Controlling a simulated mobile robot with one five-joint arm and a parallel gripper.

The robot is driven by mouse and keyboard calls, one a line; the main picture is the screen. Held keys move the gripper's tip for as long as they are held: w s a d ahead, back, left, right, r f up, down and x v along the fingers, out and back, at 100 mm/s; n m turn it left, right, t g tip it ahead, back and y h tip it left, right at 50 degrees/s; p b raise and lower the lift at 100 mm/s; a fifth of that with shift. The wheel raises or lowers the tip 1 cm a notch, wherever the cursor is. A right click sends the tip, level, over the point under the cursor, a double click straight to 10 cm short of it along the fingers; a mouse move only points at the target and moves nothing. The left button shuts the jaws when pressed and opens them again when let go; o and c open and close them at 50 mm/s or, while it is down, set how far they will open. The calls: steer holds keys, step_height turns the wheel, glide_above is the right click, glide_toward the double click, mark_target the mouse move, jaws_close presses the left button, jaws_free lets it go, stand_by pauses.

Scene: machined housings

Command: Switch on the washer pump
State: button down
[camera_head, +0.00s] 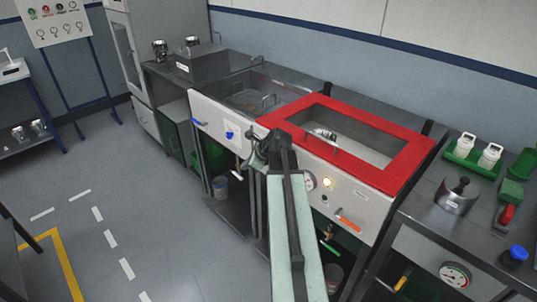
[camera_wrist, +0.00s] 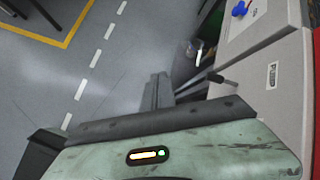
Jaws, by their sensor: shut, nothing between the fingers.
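The washer has a pale front panel (camera_head: 355,205) under a red-framed lid (camera_head: 400,172) with a window. A PUMP label (camera_wrist: 271,75) shows on the panel in the wrist view. A dark-tipped stub (camera_wrist: 224,84) shows just left of that label; I cannot tell whether it is the pump switch or part of my gripper. My gripper (camera_head: 258,152) is shut and empty, close in front of the panel between the blue knob and the gauge. It also shows in the wrist view (camera_wrist: 158,90). My arm hides part of the panel in the head view.
The blue knob (camera_head: 230,134) is left of my gripper. A gauge (camera_head: 311,181), a lit amber lamp (camera_head: 327,183) and an orange handle (camera_head: 348,218) are to the right. A bench with white bottles (camera_head: 489,156) stands at right. The floor at left is open.

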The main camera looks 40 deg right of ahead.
steer(key=a+f+n+g+y, duration=0.1)
steer(key=a+f+n+g, duration=0.1)
steer(key=a+n, duration=0.6)
steer(key=a+f+n+g, duration=0.2)
steer(key=a+n, duration=0.2)
steer(key=a, duration=0.7)
steer(key=s+a+n+g+h, duration=0.1)
steer(key=s+a+n+g, duration=0.1)
steer(key=a+n, duration=0.6)
steer(key=s+a+f+n+g+h, duration=0.1)
steer(key=s+a+n+g, duration=0.1)
steer(key=s+a+n, duration=0.3)
steer(key=a+n, duration=0.4)
steer(key=a, duration=0.1)
steer(key=shift+a+f, duration=0.25)
steer(key=shift+f, duration=0.05)
steer(key=shift+s, duration=0.15)
